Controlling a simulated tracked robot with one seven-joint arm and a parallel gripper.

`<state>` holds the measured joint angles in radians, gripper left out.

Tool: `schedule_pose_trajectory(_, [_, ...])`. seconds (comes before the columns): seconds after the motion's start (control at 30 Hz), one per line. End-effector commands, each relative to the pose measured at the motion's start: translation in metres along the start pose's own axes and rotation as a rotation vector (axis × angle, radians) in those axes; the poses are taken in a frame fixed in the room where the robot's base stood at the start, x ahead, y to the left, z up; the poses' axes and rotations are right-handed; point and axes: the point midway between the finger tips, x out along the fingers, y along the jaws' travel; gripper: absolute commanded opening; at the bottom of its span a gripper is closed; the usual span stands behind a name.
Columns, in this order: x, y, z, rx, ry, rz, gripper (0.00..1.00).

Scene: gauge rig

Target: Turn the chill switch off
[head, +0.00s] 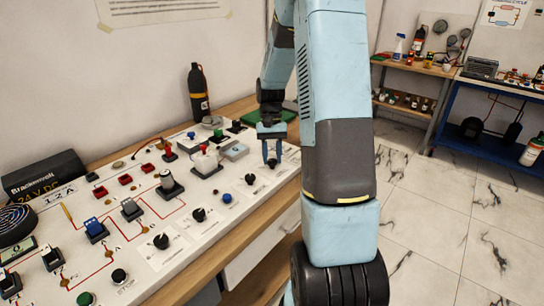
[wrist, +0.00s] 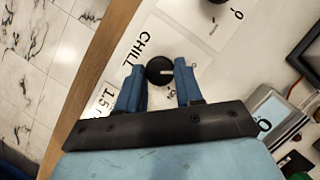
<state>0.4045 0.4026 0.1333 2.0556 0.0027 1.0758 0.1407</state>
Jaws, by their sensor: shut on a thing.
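The chill switch (wrist: 155,66) is a round black knob with a short white pointer mark, beside the printed word CHILL on the white panel. In the wrist view the mark points to the right of the picture. My gripper (wrist: 160,76) has its two blue fingers on either side of the knob, shut on it. In the head view my gripper (head: 271,160) is low over the right end of the panel (head: 130,262), fingers pointing down.
Other black knobs (head: 199,214) and a blue button (head: 227,197) stand along the panel's front. A red-topped part (head: 206,162) and a grey box (head: 235,151) stand left of my gripper. A black bottle (head: 198,95) stands behind. The floor at right is clear.

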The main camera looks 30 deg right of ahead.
Motion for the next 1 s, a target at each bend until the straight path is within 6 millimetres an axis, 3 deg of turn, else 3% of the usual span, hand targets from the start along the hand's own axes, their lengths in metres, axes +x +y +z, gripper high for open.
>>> schedule_pose_trajectory(0.57, [0.0004,-0.0007,-0.0001,-0.032,0.000,0.013,0.05])
schedule_pose_trajectory(0.6, [0.0004,-0.0007,0.0000,-0.032,0.000,0.013,0.38])
schedule_pose_trajectory(0.83, [0.0003,-0.0007,0.0001,-0.031,0.000,0.013,0.59])
schedule_pose_trajectory(1.0, [0.0002,-0.0007,0.0001,-0.031,0.000,0.013,0.61])
